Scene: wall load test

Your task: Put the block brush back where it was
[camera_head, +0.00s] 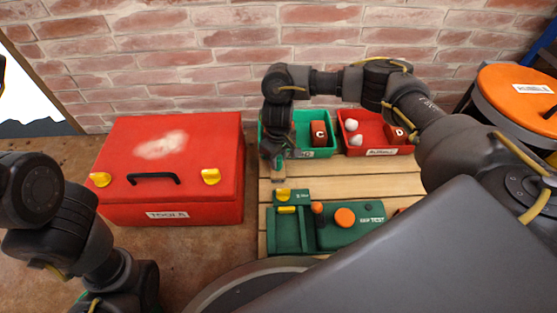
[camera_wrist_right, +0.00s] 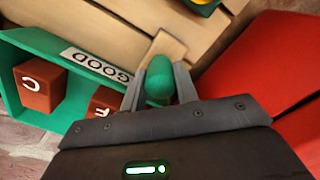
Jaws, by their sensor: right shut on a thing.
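My right gripper (camera_head: 277,160) reaches down over the wooden slats, beside the front left corner of the green GOOD bin (camera_head: 322,153). In the right wrist view my right gripper (camera_wrist_right: 158,85) is shut on a rounded green part, which looks like the handle of the block brush (camera_wrist_right: 158,78). A pale wooden piece, seemingly the brush's block, shows just beyond the fingertips. In the head view the brush (camera_head: 278,174) is small and partly hidden; I cannot tell whether it touches the slats. My left arm shows at the lower left, but its gripper is out of view.
A red toolbox (camera_head: 170,190) stands left of the slatted wooden platform (camera_head: 385,178). A green test machine (camera_head: 350,232) sits in front. The GOOD bin holds reddish blocks (camera_wrist_right: 40,86). A red bin (camera_head: 375,150) and an orange-lidded bucket (camera_head: 515,90) stand right.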

